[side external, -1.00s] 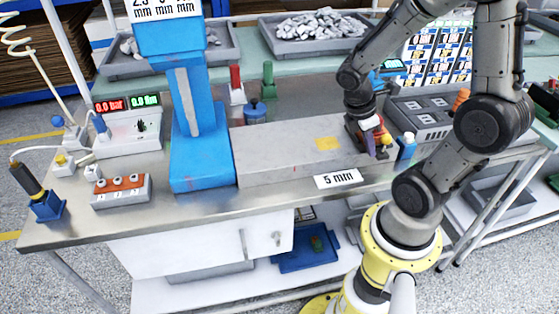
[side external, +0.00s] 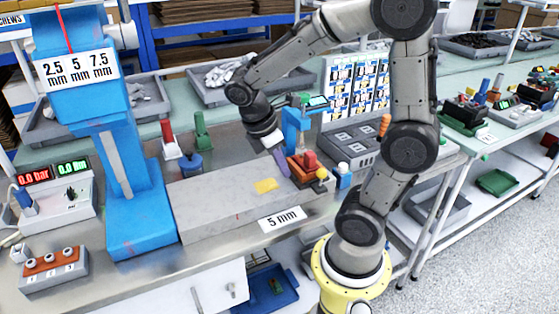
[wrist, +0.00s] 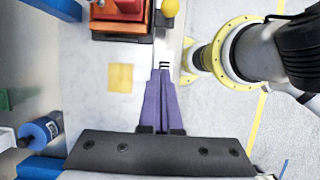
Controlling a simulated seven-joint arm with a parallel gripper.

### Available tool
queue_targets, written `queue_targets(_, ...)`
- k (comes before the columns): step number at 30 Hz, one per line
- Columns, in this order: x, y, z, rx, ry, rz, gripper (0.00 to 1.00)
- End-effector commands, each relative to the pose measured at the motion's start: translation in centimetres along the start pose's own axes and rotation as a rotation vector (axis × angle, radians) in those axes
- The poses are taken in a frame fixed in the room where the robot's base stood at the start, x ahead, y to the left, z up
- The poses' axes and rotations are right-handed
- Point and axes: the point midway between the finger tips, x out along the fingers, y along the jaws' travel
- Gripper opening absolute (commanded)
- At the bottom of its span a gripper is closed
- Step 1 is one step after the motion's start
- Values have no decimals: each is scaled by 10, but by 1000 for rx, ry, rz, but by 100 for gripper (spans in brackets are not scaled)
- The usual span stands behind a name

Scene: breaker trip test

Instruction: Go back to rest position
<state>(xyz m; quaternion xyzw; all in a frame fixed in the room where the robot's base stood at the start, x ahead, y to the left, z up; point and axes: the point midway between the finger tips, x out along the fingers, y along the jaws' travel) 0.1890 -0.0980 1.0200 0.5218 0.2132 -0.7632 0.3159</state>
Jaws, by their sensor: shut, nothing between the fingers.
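My gripper (side external: 283,166) has purple fingers, pressed together and empty, seen side-on in the side view. In the wrist view the shut fingers (wrist: 161,75) point up the picture, over the grey workbench. The breaker unit, a dark box with an orange-red top (side external: 303,166), sits at the right end of the grey slab, just right of my fingers. It has a red upright part and a yellow knob (side external: 322,173). In the wrist view the unit (wrist: 120,14) is at the top edge, cut off, with its yellow knob (wrist: 170,8) beside it. My fingers appear apart from it.
A blue stand (side external: 297,132) with a small display rises behind the unit. A yellow patch (side external: 266,185) marks the grey slab (side external: 215,205). A tall blue press (side external: 135,205) stands left. A grey box (side external: 349,143) and a small blue-white bottle (side external: 343,176) are to the right.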

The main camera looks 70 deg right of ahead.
Motion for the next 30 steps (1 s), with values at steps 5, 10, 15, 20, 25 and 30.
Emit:
queue_targets(5, -16, 0, 0, -1, 0, 2, 0)
queue_targets(10, -20, 0, -1, -3, 0, 1, 0)
queue_targets(15, -39, -7, 3, -1, 61, 74, 0)
queue_targets(20, -64, -38, 4, 121, 276, 183, 0)
queue_targets(25, -81, -76, -5, 435, 618, 197, 0)
queue_targets(30, -83, -89, -17, 699, 790, 90, 0)
